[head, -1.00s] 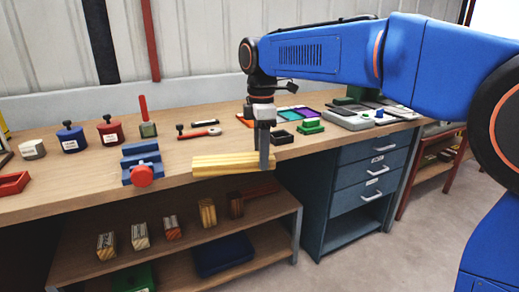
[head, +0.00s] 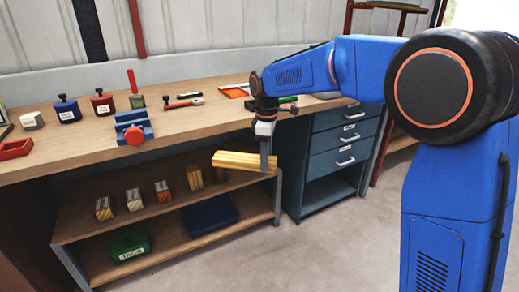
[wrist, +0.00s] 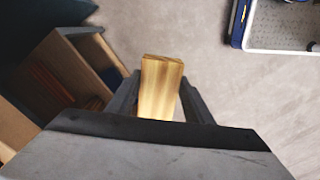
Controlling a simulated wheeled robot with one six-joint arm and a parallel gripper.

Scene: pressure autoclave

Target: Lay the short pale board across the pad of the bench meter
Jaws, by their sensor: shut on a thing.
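The short pale board (head: 243,161) is a yellowish wooden bar. My gripper (head: 268,160) is shut on its right end and holds it in the air in front of the bench edge, above the lower shelf. The board slopes slightly down to the right. In the wrist view the board (wrist: 161,85) shows end-on between the two dark fingers of my gripper (wrist: 160,100). The bench meter cannot be made out clearly now; a pale grey sliver (head: 326,95) of equipment shows behind my arm, and my arm hides most of that bench end.
The wooden bench (head: 190,122) carries a blue vise (head: 132,130), blue and red bottles and several tools. A drawer unit (head: 340,150) stands right. The floor in front is clear.

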